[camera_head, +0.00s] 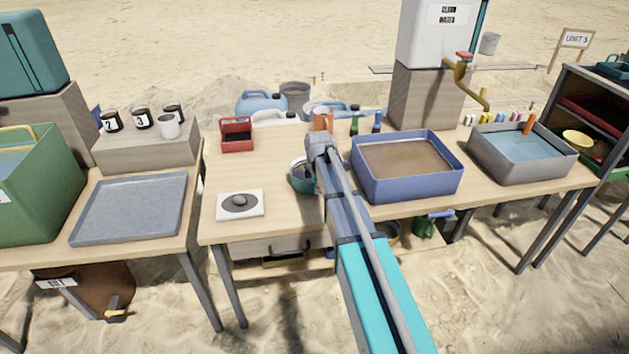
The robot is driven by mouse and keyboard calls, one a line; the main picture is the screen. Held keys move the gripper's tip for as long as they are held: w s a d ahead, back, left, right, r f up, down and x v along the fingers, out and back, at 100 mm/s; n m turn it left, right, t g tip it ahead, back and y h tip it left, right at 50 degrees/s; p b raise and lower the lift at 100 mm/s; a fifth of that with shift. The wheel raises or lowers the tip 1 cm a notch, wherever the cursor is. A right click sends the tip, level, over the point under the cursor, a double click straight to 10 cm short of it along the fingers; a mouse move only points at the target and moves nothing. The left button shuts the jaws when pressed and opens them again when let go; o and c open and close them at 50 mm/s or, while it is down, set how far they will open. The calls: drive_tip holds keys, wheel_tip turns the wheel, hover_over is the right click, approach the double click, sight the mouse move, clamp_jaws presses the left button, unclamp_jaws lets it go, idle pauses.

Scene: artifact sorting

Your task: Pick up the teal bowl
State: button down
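The teal bowl (301,184) sits near the middle of the centre table, left of the blue bin. Its right part is hidden behind my arm. My arm reaches in from the bottom of the picture, and its end, my gripper (322,150), is over or beside the bowl's right side. The fingers are hidden behind the wrist, so I cannot tell whether they are open or shut, or whether they touch the bowl.
A blue bin (370,189) with brown contents stands close right of my arm. A white plate with a grey disc (240,205) lies front left, and a red box (237,134) stands back left. Small bottles (355,125) and an orange object (322,122) stand behind. Table between red box and bowl is clear.

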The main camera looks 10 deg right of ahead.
drive_tip(key=shift+r+p, duration=0.25)
drive_tip(key=shift+p, duration=0.05)
wheel_tip(320, 180, up, 2)
drive_tip(key=shift+r+p, duration=0.1)
drive_tip(key=shift+p, duration=1)
drive_tip(key=s+r+p, duration=1)
drive_tip(key=s, duration=0.4)
drive_tip(key=shift+r, duration=0.15)
drive_tip(key=shift+d, duration=0.1)
